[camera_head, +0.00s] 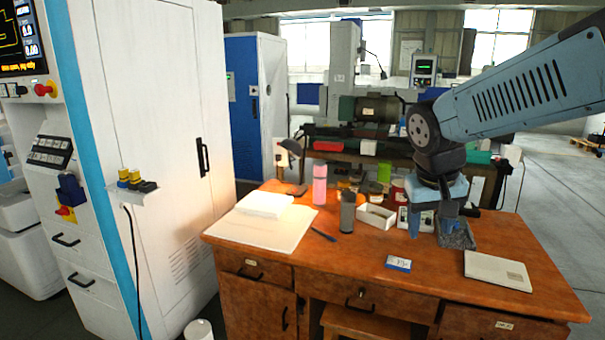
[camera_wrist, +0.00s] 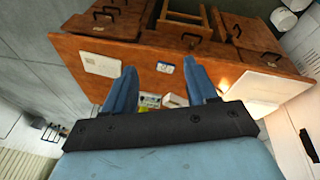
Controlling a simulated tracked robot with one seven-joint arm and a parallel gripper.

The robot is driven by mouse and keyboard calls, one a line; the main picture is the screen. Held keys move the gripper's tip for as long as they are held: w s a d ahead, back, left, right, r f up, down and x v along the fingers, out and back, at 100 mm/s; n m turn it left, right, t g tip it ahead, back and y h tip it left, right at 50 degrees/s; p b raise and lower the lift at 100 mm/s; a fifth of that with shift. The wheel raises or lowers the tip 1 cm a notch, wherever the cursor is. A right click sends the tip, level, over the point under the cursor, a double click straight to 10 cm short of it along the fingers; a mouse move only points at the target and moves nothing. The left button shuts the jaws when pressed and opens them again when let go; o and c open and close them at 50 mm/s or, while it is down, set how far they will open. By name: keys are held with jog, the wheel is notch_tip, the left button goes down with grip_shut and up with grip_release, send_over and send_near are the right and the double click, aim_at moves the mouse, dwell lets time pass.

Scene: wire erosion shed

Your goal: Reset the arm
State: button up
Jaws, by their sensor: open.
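My gripper (camera_head: 431,226) hangs from my blue-grey arm, pointing down above the right half of the wooden desk (camera_head: 345,262). Its two blue fingers are apart, with nothing visibly held between them. In the wrist view my gripper (camera_wrist: 162,78) shows the same spread fingers, with the desk front and drawers at the top of the picture. A small white box with markings stands by the fingers, partly hidden. I cannot tell whether the fingers touch either.
On the desk are a pale notebook (camera_head: 497,270), a small blue-and-white box (camera_head: 398,263), a white open box (camera_head: 376,216), a dark cylinder (camera_head: 347,216), a pink bottle (camera_head: 320,186) and a white sheet (camera_head: 262,232). A tall white cabinet (camera_head: 165,130) stands left. The desk's front middle is mostly clear.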

jog(key=s+r+t+y, duration=0.2)
jog(key=s+r, duration=0.1)
jog(key=s, duration=0.5)
jog(key=shift+s+a+t, duration=0.3)
jog(key=shift+s+t, duration=0.05)
jog(key=shift+t, duration=0.05)
jog(key=shift+r, duration=0.1)
jog(key=shift+c, duration=0.5)
